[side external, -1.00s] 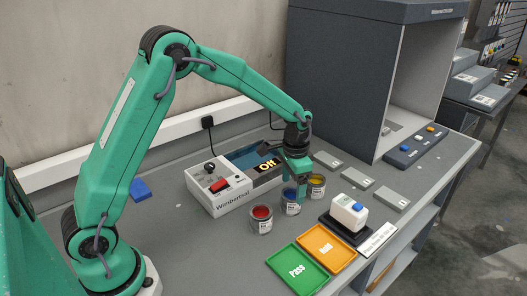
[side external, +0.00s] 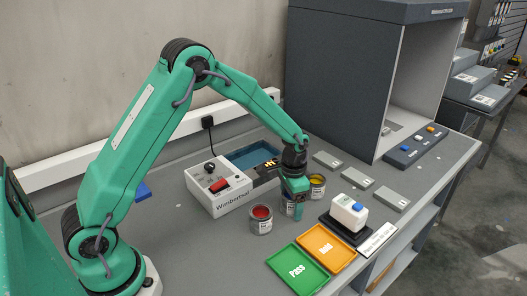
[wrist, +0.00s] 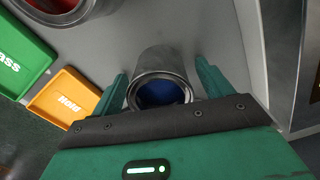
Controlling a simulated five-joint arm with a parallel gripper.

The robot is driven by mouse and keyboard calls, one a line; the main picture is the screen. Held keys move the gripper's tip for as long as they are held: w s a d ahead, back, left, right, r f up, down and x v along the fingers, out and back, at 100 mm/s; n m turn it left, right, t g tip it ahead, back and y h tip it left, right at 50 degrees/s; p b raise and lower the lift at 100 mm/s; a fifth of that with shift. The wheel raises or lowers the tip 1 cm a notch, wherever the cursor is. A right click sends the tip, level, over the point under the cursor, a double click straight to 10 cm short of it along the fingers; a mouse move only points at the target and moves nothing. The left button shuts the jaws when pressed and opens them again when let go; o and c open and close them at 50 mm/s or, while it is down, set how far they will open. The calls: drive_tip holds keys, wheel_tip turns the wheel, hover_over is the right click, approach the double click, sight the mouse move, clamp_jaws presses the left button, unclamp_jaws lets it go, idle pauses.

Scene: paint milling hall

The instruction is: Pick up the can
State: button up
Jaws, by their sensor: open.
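Three open paint cans stand in a row on the grey bench: a red one (side external: 261,220), a blue one (side external: 288,208) and a yellow one (side external: 317,189). My gripper (side external: 296,198) is over the blue can and hides most of it in the side view. In the wrist view my open gripper (wrist: 162,72) has one finger on each side of the blue can (wrist: 163,64), with gaps between fingers and can. The lower part of its rim is close to my gripper's palm edge. The red can (wrist: 62,6) is cut off at the wrist view's top left.
A white machine (side external: 213,192) with a red switch stands left of the cans. Green Pass (side external: 299,268) and orange Hold (side external: 327,247) trays lie in front.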

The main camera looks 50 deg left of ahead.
idle(0.4)
drive_tip(key=c, duration=1.2)
drive_tip(key=shift+o, duration=0.2)
drive_tip(key=shift+r, duration=0.1)
drive_tip(key=shift+r, duration=0.75)
wheel_tip(320, 180, up, 2)
drive_tip(key=shift+r, duration=0.1)
drive_tip(key=s+d+r, duration=0.2)
drive_tip(key=d, duration=0.1)
drive_tip(key=s+d+r, duration=0.2)
drive_tip(key=d, duration=0.1)
drive_tip(key=s+d+r, duration=0.2)
drive_tip(key=d+r, duration=0.1)
drive_tip(key=shift+s+d+r, duration=0.1)
drive_tip(key=shift+s+d, duration=0.15)
drive_tip(key=shift+d, duration=0.1)
drive_tip(key=shift+a, duration=0.1)
